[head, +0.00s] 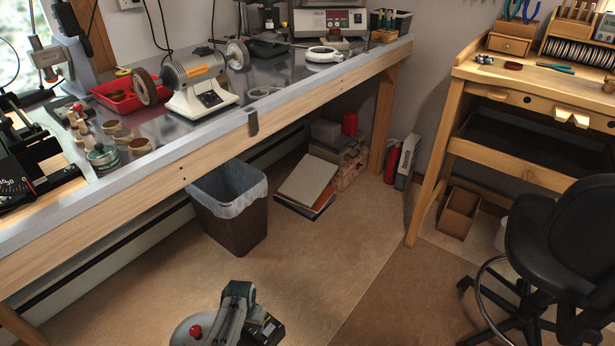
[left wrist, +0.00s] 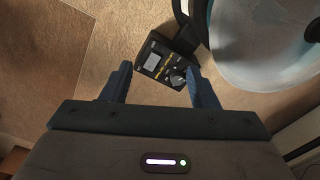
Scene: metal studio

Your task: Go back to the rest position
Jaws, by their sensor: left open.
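My left gripper (left wrist: 159,68) shows in the left wrist view with its two dark blue fingers spread wide apart. The fingers hold nothing. In the head view, parts of my own body show low in the middle, over the tan floor. I cannot make out the left gripper's fingers there. My right gripper is in neither view.
A long metal-topped workbench (head: 280,108) runs along the left, with a bench grinder (head: 199,85) and a red tray (head: 118,95) on it. A lined waste bin (head: 232,225) stands below. A wooden bench (head: 540,85) and black chair (head: 560,240) are right. The middle floor (head: 345,255) is clear.

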